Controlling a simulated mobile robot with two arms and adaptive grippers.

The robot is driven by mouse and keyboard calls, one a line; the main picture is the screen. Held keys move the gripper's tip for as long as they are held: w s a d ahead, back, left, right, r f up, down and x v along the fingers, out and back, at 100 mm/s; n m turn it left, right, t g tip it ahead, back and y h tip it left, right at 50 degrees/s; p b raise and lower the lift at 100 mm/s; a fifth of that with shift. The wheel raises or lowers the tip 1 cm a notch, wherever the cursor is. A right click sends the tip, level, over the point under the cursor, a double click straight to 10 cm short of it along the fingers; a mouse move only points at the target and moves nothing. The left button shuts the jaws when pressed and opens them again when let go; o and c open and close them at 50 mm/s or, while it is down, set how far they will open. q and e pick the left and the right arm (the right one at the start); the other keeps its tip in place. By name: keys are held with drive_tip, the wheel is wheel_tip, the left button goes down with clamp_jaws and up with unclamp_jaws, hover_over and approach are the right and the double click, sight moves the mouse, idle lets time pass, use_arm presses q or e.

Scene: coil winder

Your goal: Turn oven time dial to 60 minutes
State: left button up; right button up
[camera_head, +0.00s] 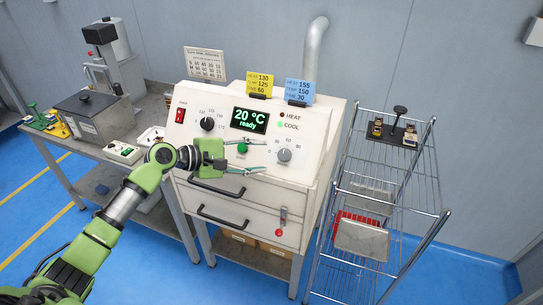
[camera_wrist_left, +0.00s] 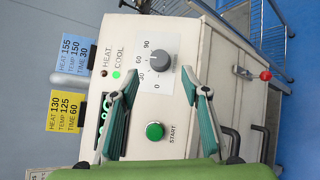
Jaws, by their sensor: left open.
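The oven (camera_head: 245,195) is a white cabinet with a sloped control panel. Its grey time dial (camera_head: 284,155) is at the panel's right, with a scale of 0, 30, 60 and 90 around it. In the left wrist view the dial (camera_wrist_left: 160,62) lies just beyond the fingertips; I cannot read its pointer exactly. My left gripper (camera_head: 264,156) is open in front of the panel, its two teal fingers spread and pointing at the dial. Nothing is between them in the left wrist view (camera_wrist_left: 168,90) and they look apart from the dial. My right gripper is not in view.
A green START button (camera_wrist_left: 154,131) sits close to the left fingers. The display (camera_head: 249,120) reads 20 °C ready. A black dial (camera_head: 208,124) is at the panel's left. Yellow (camera_head: 260,84) and blue (camera_head: 300,91) cards stand on top. A wire rack (camera_head: 385,200) stands right.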

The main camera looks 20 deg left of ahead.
use_arm(q)
drive_tip(key=shift+v, duration=2.35)
